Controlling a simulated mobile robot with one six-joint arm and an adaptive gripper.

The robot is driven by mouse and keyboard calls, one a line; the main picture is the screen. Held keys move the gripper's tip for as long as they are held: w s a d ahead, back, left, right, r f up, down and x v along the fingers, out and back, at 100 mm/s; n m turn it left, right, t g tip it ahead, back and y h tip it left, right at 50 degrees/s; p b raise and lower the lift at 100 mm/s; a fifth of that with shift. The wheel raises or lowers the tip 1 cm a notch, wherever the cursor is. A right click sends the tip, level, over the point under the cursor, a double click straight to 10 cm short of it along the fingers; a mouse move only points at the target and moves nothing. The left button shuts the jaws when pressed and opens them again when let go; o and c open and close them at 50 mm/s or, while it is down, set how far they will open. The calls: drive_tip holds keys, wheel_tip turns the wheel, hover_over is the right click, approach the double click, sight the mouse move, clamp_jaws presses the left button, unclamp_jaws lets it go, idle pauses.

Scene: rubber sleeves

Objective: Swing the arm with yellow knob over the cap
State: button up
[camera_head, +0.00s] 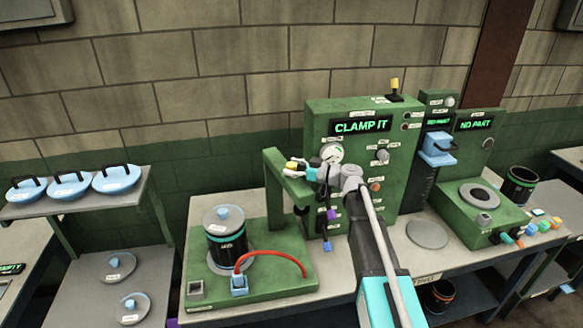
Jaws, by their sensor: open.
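The green swing arm (276,172) stands on the green clamp base (283,286) behind and right of the canister. Its yellow knob (291,165) is near its right end. My gripper and wrist hide part of the swing arm's right end.
A red hose (272,254) runs from a blue fitting (239,285) across the base. The green panel (345,109) reading "CLAMP IT" stands close behind my gripper. A second green station (483,205) reading "NO PART" is at right. Blue-lidded parts (117,178) sit on a left shelf.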

clamp_jaws()
idle(0.4)
